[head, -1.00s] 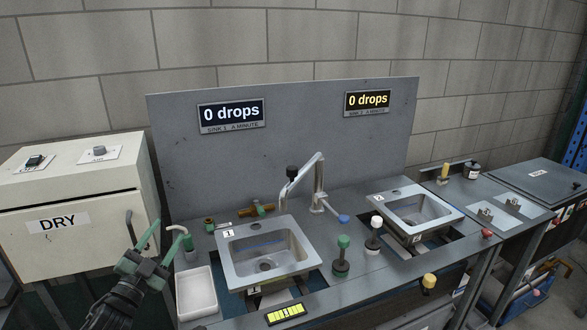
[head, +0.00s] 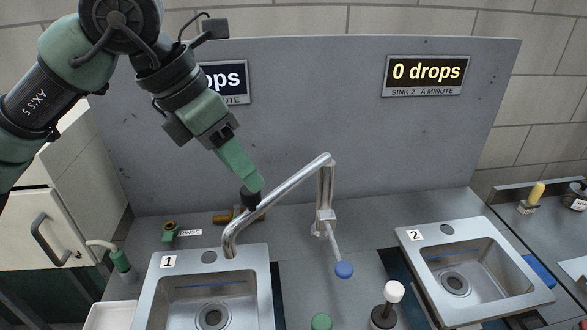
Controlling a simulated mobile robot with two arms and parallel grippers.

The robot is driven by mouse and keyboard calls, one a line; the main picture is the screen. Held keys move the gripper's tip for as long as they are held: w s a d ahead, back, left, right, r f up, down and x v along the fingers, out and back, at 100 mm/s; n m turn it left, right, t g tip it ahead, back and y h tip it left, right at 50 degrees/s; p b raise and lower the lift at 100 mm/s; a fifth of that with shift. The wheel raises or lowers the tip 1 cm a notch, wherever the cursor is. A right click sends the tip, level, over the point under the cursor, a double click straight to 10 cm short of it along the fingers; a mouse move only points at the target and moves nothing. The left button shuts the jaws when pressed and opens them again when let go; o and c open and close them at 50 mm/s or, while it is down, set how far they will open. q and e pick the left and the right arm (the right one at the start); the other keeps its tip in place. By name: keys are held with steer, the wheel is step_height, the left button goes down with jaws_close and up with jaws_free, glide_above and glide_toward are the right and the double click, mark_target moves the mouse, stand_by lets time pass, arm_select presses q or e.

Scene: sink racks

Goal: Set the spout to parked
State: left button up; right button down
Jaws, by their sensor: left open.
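The metal spout (head: 284,195) rises from a post between the two sinks and slants down to the left. Its bent outlet hangs over the back edge of sink 1 (head: 262,280). A lever with a blue end (head: 344,269) hangs from the spout's post. My right gripper is not in view.
Sink 2 (head: 408,236) is at the right. A white-topped knob (head: 393,292) and a green knob (head: 321,322) stand between the sinks. The grey back panel (head: 330,90) rises behind.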

mark_target(247, 190)
arm_select(q)
steer(key=f, duration=0.2)
steer(key=f+p, duration=0.1)
steer(key=shift+w+a+f+y, duration=0.2)
steer(key=shift+a+f+y, duration=0.05)
steer(key=shift+y, duration=0.15)
steer(key=x, duration=0.3)
steer(key=shift+w+d+f, duration=0.2)
steer(key=shift+w+d, duration=0.05)
steer(key=shift+w, duration=0.15)
steer(key=shift+t, duration=0.3)
steer(key=c, duration=1.1)
jaws_close()
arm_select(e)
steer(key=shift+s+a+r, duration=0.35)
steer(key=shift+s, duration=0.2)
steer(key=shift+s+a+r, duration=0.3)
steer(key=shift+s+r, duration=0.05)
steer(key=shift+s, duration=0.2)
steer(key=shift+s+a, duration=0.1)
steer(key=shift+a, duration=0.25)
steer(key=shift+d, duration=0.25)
